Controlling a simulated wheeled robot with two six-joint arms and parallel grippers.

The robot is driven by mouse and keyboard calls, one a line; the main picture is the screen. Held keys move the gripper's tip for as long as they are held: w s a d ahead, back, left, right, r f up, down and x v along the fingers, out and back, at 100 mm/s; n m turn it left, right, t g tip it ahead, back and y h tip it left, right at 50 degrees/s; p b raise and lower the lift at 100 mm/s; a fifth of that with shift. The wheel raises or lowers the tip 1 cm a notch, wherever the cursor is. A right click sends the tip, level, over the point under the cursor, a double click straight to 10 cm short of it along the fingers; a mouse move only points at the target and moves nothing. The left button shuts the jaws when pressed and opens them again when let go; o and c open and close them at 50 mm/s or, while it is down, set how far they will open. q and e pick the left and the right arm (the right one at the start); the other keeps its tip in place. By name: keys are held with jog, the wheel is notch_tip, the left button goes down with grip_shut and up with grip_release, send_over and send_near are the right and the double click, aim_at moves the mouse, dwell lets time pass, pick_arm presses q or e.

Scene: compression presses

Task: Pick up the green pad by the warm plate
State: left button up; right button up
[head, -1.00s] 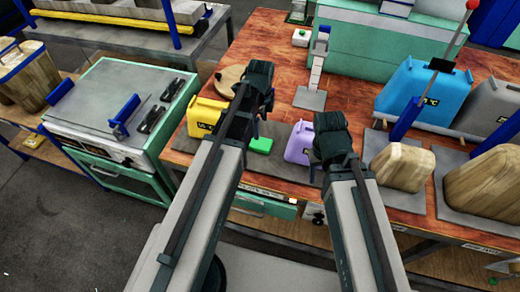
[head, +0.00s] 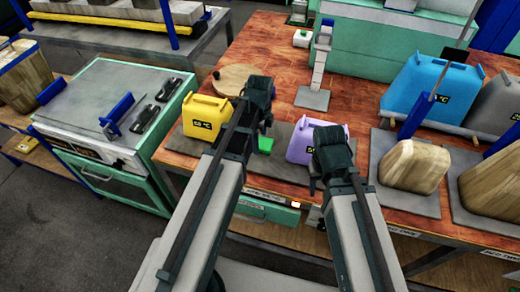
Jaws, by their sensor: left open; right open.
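The green pad (head: 265,145) lies on a grey plate (head: 285,166) on the red-brown bench in the head view, partly hidden by my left gripper. A yellow jug (head: 206,116) with a temperature label stands left of it, and a purple jug (head: 309,139) stands right of it. I cannot tell for sure which surface is the warm plate. My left gripper (head: 245,124) is open and appears just left of the pad; its fingertips are largely hidden. My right gripper (head: 318,178) is open and empty, in front of the purple jug.
A round wooden board (head: 238,80) lies behind the yellow jug. A grey stand (head: 312,98) rises behind the pad. A blue jug (head: 418,92) and wooden canisters (head: 412,163) crowd the right. A green-framed cabinet (head: 110,125) stands left, beyond a floor gap.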

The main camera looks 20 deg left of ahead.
aim_at(261, 143)
pick_arm(q)
jog(key=shift+f, duration=0.55)
pick_arm(e)
jog(key=shift+f, duration=0.5)
pick_arm(q)
jog(key=shift+r, duration=0.15)
pick_arm(e)
jog(key=shift+r, duration=0.1)
pick_arm(q)
jog(key=shift+c, duration=0.2)
jog(key=c, duration=1.2)
jog(key=shift+r, duration=0.15)
pick_arm(e)
jog(key=shift+r, duration=0.15)
